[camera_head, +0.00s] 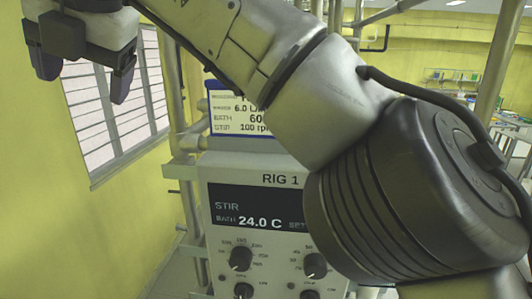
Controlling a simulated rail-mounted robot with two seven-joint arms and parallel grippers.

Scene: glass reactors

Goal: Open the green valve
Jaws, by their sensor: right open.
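No green valve shows in this view. My right arm crosses the picture from the lower right to the upper left and covers much of the middle. My right gripper (84,80) hangs at the upper left, in front of the window and wall. Its two dark fingers are apart with nothing between them. My left gripper is not in view.
The RIG 1 control box (258,215) stands at the bottom middle with several knobs and a display reading 24.0 C. A second display (236,112) sits above it. Metal posts (180,190) run beside them. A barred window (115,105) is in the yellow wall at left.

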